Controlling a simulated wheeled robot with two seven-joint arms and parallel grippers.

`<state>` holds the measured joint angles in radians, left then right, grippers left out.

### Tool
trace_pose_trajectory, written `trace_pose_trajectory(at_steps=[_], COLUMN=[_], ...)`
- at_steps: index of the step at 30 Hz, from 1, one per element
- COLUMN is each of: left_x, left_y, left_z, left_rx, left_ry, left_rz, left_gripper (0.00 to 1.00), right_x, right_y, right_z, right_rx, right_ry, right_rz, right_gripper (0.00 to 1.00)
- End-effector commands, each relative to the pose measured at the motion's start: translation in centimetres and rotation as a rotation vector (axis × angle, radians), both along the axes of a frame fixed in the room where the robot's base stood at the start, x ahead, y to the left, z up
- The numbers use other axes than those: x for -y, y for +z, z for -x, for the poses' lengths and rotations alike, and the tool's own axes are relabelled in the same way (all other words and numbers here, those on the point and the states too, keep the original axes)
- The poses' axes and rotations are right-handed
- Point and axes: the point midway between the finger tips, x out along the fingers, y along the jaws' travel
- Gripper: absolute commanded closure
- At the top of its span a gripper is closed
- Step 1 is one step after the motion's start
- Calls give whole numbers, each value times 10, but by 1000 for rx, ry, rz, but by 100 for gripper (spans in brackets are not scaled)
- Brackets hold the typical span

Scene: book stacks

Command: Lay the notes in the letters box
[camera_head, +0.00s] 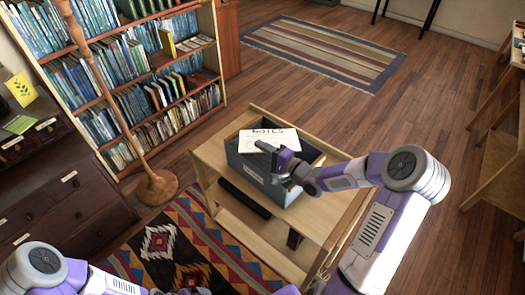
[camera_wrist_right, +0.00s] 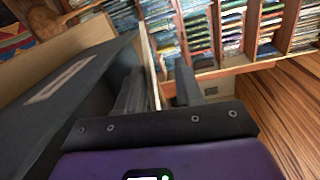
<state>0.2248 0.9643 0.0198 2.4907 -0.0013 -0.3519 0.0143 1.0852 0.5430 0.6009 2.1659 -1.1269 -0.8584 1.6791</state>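The notes (camera_head: 268,139), a white sheet or thin pad headed "NOTES", are at the top of the dark grey box (camera_head: 247,166). They cover part of its opening; I cannot tell whether they touch the rim. My right gripper (camera_head: 267,148) is over the box at the notes' near edge. In the right wrist view its two fingers (camera_wrist_right: 158,80) stand apart, with a thin pale edge (camera_wrist_right: 150,65), probably the notes, between them and a gap on the right side. The box's labelled wall (camera_wrist_right: 62,80) is left of the fingers. My left gripper is not clearly visible.
A lamp pole with a round wooden base (camera_head: 157,187) is left of the table. A bookcase (camera_head: 222,75) stands behind. Open floor (camera_head: 380,115) lies to the right.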

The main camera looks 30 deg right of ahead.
Motion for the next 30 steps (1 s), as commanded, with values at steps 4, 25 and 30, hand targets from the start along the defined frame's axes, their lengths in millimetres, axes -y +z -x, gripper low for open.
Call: trace_pose_trajectory(at_steps=[4, 25, 30], left_x=[0, 0, 0], left_y=[0, 34, 35], left_z=[0, 0, 0], left_rx=[0, 0, 0], left_ry=[0, 0, 0], left_rz=[0, 0, 0], left_gripper=[0, 0, 0], right_x=[0, 44, 46], right_y=[3, 17, 17], right_z=[0, 105, 111], right_rx=[2, -1, 0], right_ry=[0, -3, 0], right_rz=[1, 1, -1], right_gripper=[64, 64, 64])
